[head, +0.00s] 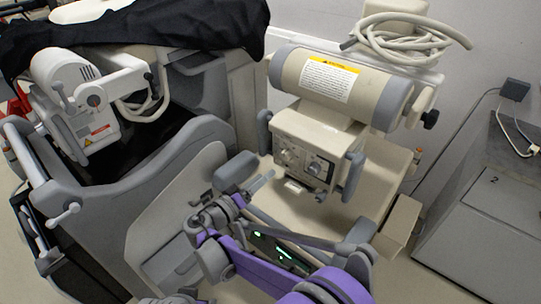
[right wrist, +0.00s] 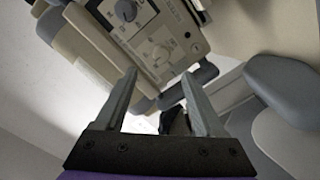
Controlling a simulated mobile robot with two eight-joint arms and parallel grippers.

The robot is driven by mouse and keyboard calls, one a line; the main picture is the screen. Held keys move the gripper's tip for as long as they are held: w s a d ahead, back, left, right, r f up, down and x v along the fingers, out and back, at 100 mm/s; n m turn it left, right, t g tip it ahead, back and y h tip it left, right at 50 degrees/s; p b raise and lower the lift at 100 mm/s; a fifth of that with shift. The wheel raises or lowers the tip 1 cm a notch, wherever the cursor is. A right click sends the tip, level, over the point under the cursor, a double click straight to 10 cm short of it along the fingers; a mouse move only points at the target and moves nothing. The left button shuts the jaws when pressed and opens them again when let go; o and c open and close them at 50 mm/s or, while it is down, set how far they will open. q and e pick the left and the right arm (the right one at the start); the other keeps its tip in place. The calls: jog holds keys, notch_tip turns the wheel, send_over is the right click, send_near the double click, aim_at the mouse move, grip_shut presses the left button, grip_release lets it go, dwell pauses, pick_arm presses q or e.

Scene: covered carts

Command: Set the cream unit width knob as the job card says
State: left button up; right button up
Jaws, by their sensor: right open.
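The cream unit (head: 318,136) has a control panel (head: 300,160) with several round knobs below its cylinder. My left gripper is not in view. I cannot make out a job card.
A grey cart (head: 150,205) with a white device (head: 85,100) and black cover (head: 190,25) stands at the left. Grey side handles (head: 353,175) flank the panel. A coiled hose (head: 405,40) lies on top. A grey cabinet (head: 480,225) marked 2 stands at the right.

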aim_at(283, 157)
jog(key=x, duration=1)
jog(key=shift+w+a+r, duration=0.1)
jog(key=shift+w+a, duration=0.1)
jog(key=shift+w, duration=0.15)
grip_shut()
